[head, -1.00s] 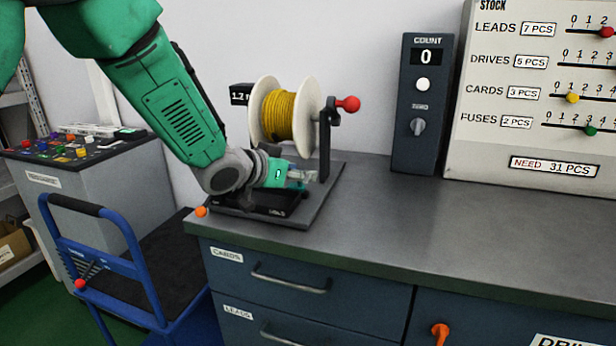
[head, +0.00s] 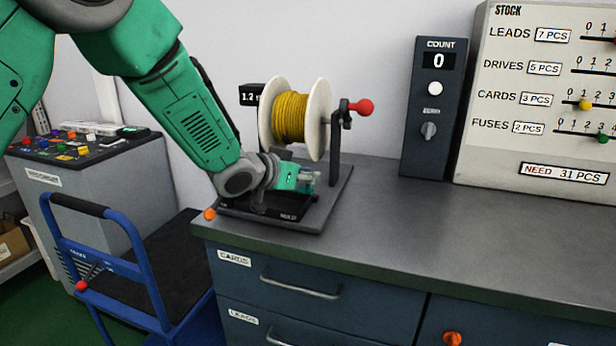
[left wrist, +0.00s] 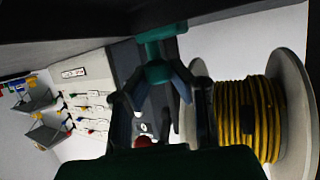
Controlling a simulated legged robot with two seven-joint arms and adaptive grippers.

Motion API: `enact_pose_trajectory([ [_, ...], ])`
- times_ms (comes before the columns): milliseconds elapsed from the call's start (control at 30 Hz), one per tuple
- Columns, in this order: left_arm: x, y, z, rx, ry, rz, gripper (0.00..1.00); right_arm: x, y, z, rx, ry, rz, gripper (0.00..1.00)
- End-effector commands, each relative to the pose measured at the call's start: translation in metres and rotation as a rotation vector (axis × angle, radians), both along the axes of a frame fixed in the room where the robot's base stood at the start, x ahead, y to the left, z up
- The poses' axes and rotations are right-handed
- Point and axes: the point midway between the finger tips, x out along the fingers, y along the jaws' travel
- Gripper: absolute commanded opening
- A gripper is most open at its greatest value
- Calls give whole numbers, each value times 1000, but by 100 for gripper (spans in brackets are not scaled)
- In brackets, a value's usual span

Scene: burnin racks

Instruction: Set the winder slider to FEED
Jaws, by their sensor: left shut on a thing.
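The winder stands on the left end of the bench, with a dark base (head: 331,198) and a spool of yellow wire (head: 290,118). My left gripper (head: 311,180) is low over the base, in front of the spool. It is shut on a small part there, apparently the winder slider, which the fingers hide. The base's front carries a small label that seems to read HOLD; the slider's exact position cannot be read. In the left wrist view the gripper's fingers (left wrist: 158,88) show beside the spool (left wrist: 250,120). My right gripper is not in view.
A crank with a red knob (head: 361,107) sits right of the spool. The count box (head: 432,108) reads 0, beside the stock board (head: 540,100). The bench top (head: 400,215) between is clear. A blue cart (head: 140,245) and a button console (head: 90,180) stand left.

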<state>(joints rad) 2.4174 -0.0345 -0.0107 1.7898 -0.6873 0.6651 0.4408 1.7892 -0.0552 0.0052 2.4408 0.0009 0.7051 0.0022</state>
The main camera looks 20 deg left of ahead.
Motion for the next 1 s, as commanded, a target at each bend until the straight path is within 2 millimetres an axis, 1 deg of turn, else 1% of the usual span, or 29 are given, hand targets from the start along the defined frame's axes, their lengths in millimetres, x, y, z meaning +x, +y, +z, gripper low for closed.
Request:
enact_pose_trajectory([
  [33,-3,8,-5,2,17,5,0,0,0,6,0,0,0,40],
  [233,-3,34,-6,6,23,8,0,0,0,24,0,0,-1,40],
  [500,-4,38,-11,9,23,7,0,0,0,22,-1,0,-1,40],
  [533,-4,38,-11,10,23,8,19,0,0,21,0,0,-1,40],
  [600,-3,38,-10,9,22,8,40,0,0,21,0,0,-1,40],
  [900,-1,39,-7,6,15,9,40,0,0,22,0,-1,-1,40],
  [1000,-5,41,-4,5,13,10,40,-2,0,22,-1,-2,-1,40],
])
